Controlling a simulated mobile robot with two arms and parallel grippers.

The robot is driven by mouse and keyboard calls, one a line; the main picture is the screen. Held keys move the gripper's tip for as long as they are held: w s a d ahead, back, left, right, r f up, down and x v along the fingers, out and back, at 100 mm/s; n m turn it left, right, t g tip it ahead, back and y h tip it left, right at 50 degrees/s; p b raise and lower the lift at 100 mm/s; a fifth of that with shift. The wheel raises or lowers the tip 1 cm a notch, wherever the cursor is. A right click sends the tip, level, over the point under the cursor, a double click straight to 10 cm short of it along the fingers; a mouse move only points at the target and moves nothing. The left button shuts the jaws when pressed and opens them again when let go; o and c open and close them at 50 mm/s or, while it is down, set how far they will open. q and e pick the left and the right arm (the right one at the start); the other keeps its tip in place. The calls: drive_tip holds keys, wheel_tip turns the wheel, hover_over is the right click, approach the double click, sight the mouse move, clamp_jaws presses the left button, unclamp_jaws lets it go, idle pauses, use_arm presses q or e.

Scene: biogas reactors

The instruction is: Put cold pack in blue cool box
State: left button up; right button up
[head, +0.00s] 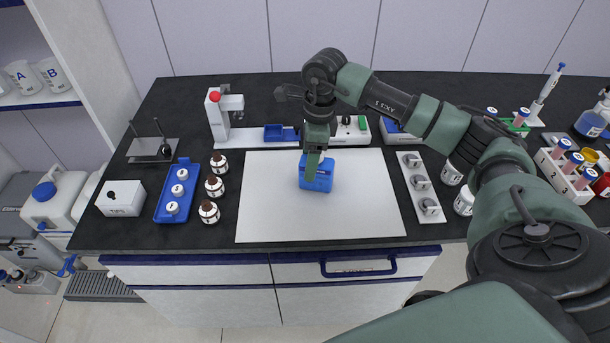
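A small blue block-shaped object (322,183) is on the white mat in the middle of the bench. I cannot tell from this view whether it is the cold pack or the cool box. My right gripper (312,168) points down at it from above, and its fingers cover part of the object's top and left side. Whether the fingers are closed on it is hidden. A white and blue box (393,135) stands behind the mat, partly covered by my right arm. My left gripper is out of view.
The white mat (265,210) is otherwise clear. To its left are brown-capped bottles (214,187), a blue tray of white-lidded jars (162,210) and a white box (121,198). A grey-welled rack (421,187) is to its right. A white instrument (217,120) stands behind.

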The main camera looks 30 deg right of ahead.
sight(304, 189)
drive_tip(key=shift+s+a+f, duration=0.1)
drive_tip(key=shift+s+f, duration=0.05)
drive_tip(key=shift+f, duration=0.3)
drive_tip(key=f, duration=0.1)
drive_tip(key=f+p, duration=0.1)
drive_tip(key=f, duration=0.1)
drive_tip(key=f+p, duration=0.1)
drive_tip(key=shift+a+f, duration=0.25)
drive_tip(key=shift+a, duration=0.15)
drive_tip(key=shift+f, duration=0.3)
drive_tip(key=shift+r, duration=0.1)
clamp_jaws()
